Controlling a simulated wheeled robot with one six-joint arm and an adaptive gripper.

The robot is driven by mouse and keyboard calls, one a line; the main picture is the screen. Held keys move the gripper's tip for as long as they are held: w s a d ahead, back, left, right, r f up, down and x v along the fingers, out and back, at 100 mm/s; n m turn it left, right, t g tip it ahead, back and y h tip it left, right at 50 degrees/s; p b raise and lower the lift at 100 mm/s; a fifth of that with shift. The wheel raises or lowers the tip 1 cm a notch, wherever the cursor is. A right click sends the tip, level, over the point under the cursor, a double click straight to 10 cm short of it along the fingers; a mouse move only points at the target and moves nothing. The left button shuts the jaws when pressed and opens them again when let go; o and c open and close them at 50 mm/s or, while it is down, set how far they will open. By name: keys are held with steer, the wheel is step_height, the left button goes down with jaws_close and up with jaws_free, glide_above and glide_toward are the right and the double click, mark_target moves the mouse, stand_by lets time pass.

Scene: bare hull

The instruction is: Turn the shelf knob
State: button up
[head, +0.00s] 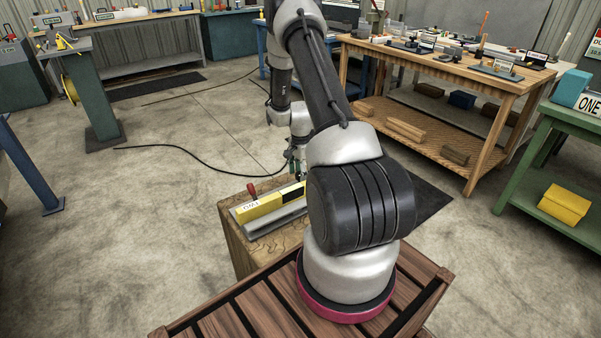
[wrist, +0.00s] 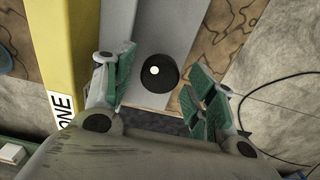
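A round black knob (wrist: 158,82) with a white dot on it shows in the wrist view, on a grey plate (wrist: 160,28) beside a yellow block. My gripper (wrist: 161,74) is open, with one green-padded finger on each side of the knob. The fingers look apart from the knob; how far above it they are is unclear. In the head view my gripper (head: 297,168) is over the far end of the wooden stand (head: 270,248), partly behind my arm. The knob is hidden there.
The yellow block (wrist: 58,50) with a white label lies close to the left finger; it also shows in the head view (head: 270,204), with a red-handled part (head: 252,190) near it. A wooden workbench (head: 450,66) stands behind right.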

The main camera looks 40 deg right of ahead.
steer(key=c, duration=0.8)
steer(key=shift+c, duration=0.2)
steer(key=n, duration=1.3)
steer(key=shift+n, duration=2.3)
